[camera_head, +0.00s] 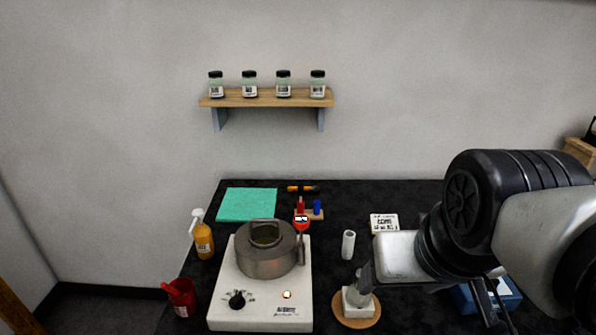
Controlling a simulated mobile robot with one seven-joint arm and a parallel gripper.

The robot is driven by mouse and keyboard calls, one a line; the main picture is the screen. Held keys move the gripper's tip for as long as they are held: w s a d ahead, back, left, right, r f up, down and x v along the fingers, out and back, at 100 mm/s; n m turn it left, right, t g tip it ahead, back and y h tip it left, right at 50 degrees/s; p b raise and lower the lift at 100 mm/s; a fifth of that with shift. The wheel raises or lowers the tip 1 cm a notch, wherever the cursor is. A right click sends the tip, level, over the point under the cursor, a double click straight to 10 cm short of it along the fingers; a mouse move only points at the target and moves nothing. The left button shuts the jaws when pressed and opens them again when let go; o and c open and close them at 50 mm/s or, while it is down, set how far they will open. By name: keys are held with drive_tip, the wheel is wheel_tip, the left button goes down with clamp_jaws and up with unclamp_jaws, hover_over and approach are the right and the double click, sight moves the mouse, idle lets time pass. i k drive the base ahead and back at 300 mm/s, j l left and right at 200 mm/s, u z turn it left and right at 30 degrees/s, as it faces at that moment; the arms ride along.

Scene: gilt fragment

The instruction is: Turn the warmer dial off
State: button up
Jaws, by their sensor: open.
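The warmer (265,318) is a white plate with a dark metal pot (268,252) on top. Its black dial (237,299) is on the front left of its top face, with small markings around it. The dial's exact pointer angle is too small to read. A small light (287,294) glows orange-white to the right of the dial. My gripper (425,300) is to the right of the warmer, well apart from the dial. It is open, and its fingers are partly hidden by my arm. Nothing shows between them.
A round wooden stand (357,318) with a grey-white object is right of the warmer, close to my gripper. An amber bottle (204,240) and a red container (181,297) stand left. A white cylinder (348,245) stands behind the stand. A green cloth (246,204) lies behind.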

sight(237, 303)
drive_tip(key=j, duration=0.7)
drive_tip(key=k+j, duration=0.1)
drive_tip(key=j, duration=0.6)
